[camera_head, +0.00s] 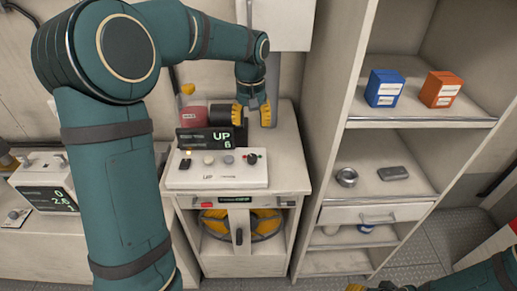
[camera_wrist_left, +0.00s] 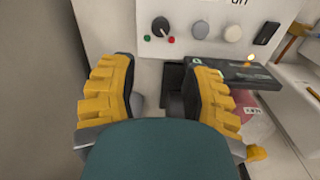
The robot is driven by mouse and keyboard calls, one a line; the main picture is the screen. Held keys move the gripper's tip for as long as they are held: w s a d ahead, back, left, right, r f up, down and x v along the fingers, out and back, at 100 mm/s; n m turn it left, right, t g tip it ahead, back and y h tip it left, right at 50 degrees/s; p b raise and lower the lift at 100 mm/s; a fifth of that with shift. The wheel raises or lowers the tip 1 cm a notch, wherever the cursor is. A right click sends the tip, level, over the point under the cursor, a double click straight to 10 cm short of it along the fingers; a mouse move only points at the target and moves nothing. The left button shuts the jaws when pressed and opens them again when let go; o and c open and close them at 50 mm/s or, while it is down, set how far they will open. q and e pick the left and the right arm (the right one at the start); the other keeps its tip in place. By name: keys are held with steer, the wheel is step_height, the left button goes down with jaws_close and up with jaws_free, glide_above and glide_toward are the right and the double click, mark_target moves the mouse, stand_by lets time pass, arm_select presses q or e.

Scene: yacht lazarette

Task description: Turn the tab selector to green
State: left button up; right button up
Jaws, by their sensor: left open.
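The tab selector (camera_head: 252,159) is a dark round knob at the right end of the white control panel (camera_head: 216,176), with a red and a green dot beside it. It also shows at the top of the left wrist view (camera_wrist_left: 161,27), where its pale mark seems turned toward the red dot (camera_wrist_left: 171,40), away from the green dot (camera_wrist_left: 147,38). My left gripper (camera_head: 252,114) is open and empty, behind the knob and apart from it. Its yellow fingers (camera_wrist_left: 160,80) are spread below the knob in the wrist view. My right gripper (camera_head: 378,288) is partly cut off at the bottom edge.
A dark display (camera_head: 205,139) reading "UP 6" stands behind the panel, with a red container (camera_head: 194,117) behind it. Other round buttons (camera_head: 208,160) sit left of the knob. A shelf unit (camera_head: 341,130) with a blue box (camera_head: 384,88) and an orange box (camera_head: 441,90) stands on the right.

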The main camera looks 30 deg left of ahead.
mark_target(252, 156)
arm_select(q)
step_height(252, 156, down, 14)
steer(key=shift+s+r+b, duration=0.1)
steer(key=shift+r+b, duration=0.05)
steer(key=shift+b, duration=0.6)
jaws_close()
